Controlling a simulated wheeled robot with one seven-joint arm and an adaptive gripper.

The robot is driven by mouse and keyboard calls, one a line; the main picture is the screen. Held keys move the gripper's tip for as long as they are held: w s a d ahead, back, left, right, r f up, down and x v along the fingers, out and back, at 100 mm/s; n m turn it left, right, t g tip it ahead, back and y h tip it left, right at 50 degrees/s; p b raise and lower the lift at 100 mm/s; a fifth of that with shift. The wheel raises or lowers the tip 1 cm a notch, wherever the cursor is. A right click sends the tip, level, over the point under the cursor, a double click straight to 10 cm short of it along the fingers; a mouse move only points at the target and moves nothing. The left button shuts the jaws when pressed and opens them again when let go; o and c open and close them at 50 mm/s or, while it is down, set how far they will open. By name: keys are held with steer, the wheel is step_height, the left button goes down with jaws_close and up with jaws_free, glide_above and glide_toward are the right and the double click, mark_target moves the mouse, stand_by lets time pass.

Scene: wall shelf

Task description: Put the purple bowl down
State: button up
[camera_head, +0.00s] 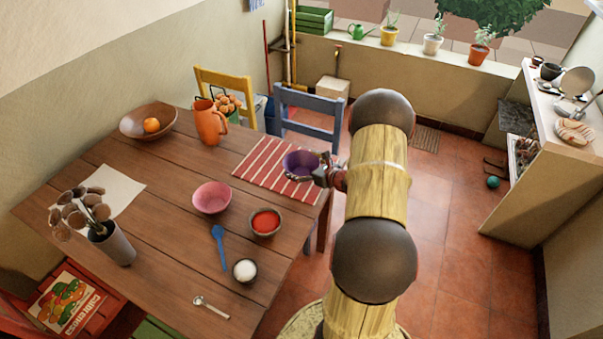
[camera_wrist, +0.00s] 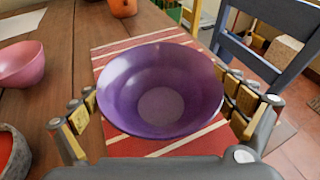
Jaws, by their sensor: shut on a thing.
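The purple bowl (camera_head: 300,163) is upright and empty over the right part of a red-and-white striped mat (camera_head: 262,160) on the wooden table (camera_head: 170,205). My gripper (camera_head: 322,174) is shut on the bowl from its right side in the head view. In the wrist view the purple bowl (camera_wrist: 160,90) sits between the two fingers of my gripper (camera_wrist: 160,115), with the striped mat (camera_wrist: 108,58) beneath it. I cannot tell whether the bowl's base touches the mat.
A pink bowl (camera_head: 212,197), a bowl of red contents (camera_head: 265,222) and a blue spoon (camera_head: 219,247) are nearby on the table. An orange jug (camera_head: 210,122) stands behind the mat. A blue chair (camera_head: 308,103) is at the table's far edge. The mat's left part is clear.

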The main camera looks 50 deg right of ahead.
mark_target(299, 170)
steer(key=shift+f+b, duration=0.65)
steer(key=shift+f, duration=0.9)
steer(key=shift+f, duration=0.2)
steer(key=o, duration=1)
steer(key=shift+c, duration=0.2)
